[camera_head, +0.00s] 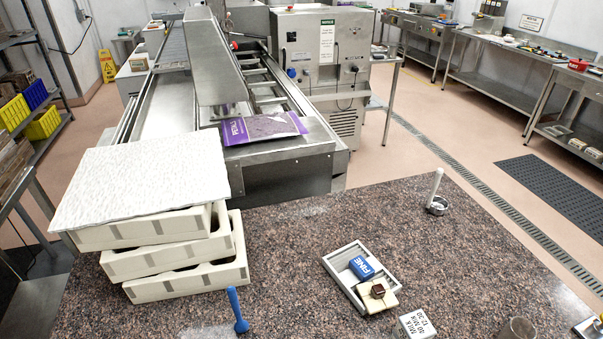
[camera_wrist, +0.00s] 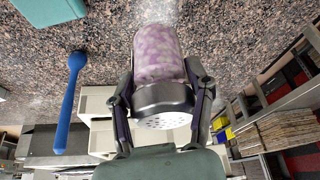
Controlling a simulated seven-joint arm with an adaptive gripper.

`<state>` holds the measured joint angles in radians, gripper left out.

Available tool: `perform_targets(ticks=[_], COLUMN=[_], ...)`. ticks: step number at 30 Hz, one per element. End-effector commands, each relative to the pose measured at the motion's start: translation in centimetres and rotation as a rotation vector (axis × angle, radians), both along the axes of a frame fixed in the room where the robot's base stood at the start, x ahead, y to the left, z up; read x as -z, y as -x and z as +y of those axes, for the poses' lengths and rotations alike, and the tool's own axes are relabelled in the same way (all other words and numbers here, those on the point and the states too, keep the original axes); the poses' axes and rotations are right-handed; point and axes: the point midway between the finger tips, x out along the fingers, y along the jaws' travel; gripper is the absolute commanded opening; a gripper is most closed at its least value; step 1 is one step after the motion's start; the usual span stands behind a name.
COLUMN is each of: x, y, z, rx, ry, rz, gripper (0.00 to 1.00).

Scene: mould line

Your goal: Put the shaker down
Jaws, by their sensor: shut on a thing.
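The shaker (camera_wrist: 158,58) shows in the wrist view. It has a clear body with purple and white contents and a grey metal lid with holes. My gripper (camera_wrist: 160,88) is shut on it, one finger on each side near the lid. The lid faces towards the wrist camera and the body points to the speckled granite worktop (camera_wrist: 225,30). I cannot tell whether the shaker touches the worktop. I cannot make out my gripper or the shaker in the head view.
Stacked cream trays (camera_head: 190,285) stand left. Granite between is clear.

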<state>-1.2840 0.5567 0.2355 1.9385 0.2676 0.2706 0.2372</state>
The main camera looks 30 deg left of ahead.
Motion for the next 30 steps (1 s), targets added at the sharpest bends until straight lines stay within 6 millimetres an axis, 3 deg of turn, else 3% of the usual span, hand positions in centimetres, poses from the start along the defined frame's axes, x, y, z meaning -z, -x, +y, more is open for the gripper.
perform_targets(ticks=[3,7,12,18,30], x=[2.8,4.6,5.7,8.6,9.2], y=[-0.4,-0.7,-0.9,-1.0,-1.0], z=[2.0,3.6,4.6,4.7,4.7], rx=[0.0,0.001,0.001,0.001,0.002], ry=[0.004,0.002,0.001,0.002,0.0], rz=[0.001,0.0,0.001,0.0,0.001], gripper=[0.12,0.12,0.12,0.12,0.12])
